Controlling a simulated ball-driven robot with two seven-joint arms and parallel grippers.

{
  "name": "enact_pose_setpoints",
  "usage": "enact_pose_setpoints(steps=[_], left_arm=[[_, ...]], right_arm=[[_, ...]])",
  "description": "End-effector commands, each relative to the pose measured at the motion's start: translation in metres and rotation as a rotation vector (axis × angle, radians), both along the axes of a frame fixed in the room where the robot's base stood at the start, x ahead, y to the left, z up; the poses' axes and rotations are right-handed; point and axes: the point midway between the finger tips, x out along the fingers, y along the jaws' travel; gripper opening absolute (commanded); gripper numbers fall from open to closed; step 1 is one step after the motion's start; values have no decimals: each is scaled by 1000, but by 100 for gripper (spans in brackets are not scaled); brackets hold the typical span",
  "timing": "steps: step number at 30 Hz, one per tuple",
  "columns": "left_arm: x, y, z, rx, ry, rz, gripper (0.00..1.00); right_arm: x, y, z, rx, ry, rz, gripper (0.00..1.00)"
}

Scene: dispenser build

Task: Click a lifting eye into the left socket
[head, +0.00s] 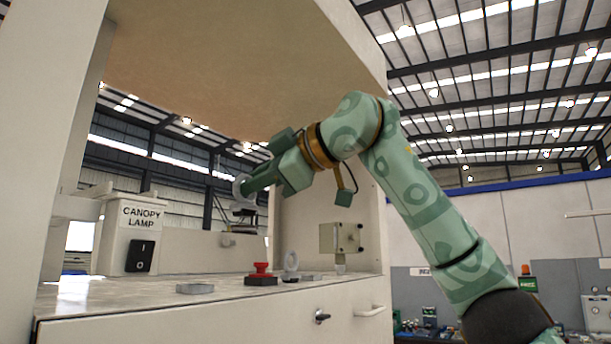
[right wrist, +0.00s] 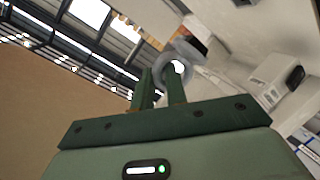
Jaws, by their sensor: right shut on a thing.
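My right gripper (head: 250,187) is shut on a grey lifting eye (head: 238,188), high above the counter. In the right wrist view the lifting eye's ring (right wrist: 183,62) shows at the tips of the fingers (right wrist: 161,92). A flat grey plate (head: 195,289) lies on the counter at the left, below the held eye; it looks like the left socket, with nothing standing on it. A second grey lifting eye (head: 291,264) stands upright farther right on the counter, on a low base. My left gripper is not in view.
A red knob on a dark base (head: 262,272) stands between the plate and the standing eye. A white canopy lamp switch box (head: 141,236) is at the left. A beige box (head: 341,238) is at the right. The canopy (head: 230,60) overhangs the arm.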

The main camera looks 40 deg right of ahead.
Motion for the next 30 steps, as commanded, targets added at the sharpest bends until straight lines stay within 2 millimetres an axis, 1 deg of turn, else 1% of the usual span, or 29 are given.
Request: enact_pose_setpoints(steps=[1, 3, 6, 7, 10, 14, 17, 30], left_arm=[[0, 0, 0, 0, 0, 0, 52], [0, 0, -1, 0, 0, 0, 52], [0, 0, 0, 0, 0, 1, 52], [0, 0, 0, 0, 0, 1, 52], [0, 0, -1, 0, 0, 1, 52], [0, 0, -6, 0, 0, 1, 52], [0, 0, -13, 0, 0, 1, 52], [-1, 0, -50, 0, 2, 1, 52]], right_arm=[[8, 15, -3, -7, -1, -1, 0], [20, 32, -6, -6, -3, -6, 0], [35, 49, -9, -5, -4, -14, 0], [39, 52, -9, -6, -4, -17, 0], [43, 53, -4, -4, -6, -22, 0], [43, 54, -8, -7, -4, -24, 0], [44, 54, -17, -7, -4, -24, 0], [43, 53, -71, -7, -3, -24, 0]])
